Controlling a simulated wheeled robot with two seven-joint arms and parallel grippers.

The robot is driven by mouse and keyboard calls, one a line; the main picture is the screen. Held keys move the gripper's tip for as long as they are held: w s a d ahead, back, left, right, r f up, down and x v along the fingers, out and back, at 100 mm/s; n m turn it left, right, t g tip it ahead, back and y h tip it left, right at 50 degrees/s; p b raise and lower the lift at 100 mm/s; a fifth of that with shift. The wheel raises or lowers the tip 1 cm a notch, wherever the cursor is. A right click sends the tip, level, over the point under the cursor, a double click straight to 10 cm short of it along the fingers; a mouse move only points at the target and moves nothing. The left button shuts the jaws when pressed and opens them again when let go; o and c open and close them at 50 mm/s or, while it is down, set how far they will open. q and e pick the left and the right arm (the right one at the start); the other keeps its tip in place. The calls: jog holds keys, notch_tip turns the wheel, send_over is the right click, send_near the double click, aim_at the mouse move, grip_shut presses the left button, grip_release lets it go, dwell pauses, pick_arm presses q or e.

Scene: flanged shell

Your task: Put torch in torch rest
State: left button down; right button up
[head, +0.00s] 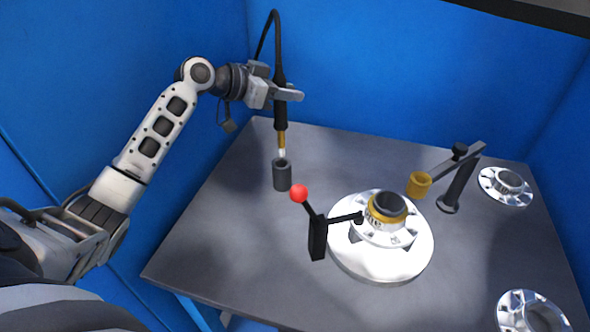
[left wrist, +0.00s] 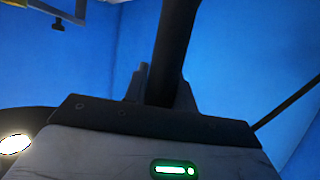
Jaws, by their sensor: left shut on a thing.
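The torch (head: 281,108) is black with a brass-coloured lower section, a pale tip and a cable curving up from its top. My left gripper (head: 291,95) is shut on the torch and holds it upright, tip down. The torch rest looks to be the dark grey cup (head: 282,176) standing on the table. The torch tip is right at or just above the cup's mouth; I cannot tell if it is inside. In the left wrist view, the dark torch body (left wrist: 172,50) rises between the fingers. My right gripper is not in view.
A toggle clamp with a red knob (head: 299,193) stands right of the cup. A round silver fixture (head: 350,262) holds a flanged part with a gold ring (head: 387,213). A post with a gold cup (head: 419,184) and silver flanges (head: 506,186) are further right. Blue walls enclose the grey table (head: 215,235).

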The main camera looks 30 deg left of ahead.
aim_at(277, 128)
pick_arm(q)
notch_tip(277, 128, down, 10)
jog(key=shift+a+r, duration=0.15)
jog(key=shift+r, duration=0.05)
dwell(0.3)
jog(key=shift+f, duration=0.1)
jog(key=c, duration=1.1)
grip_release()
jog(key=shift+c, duration=0.2)
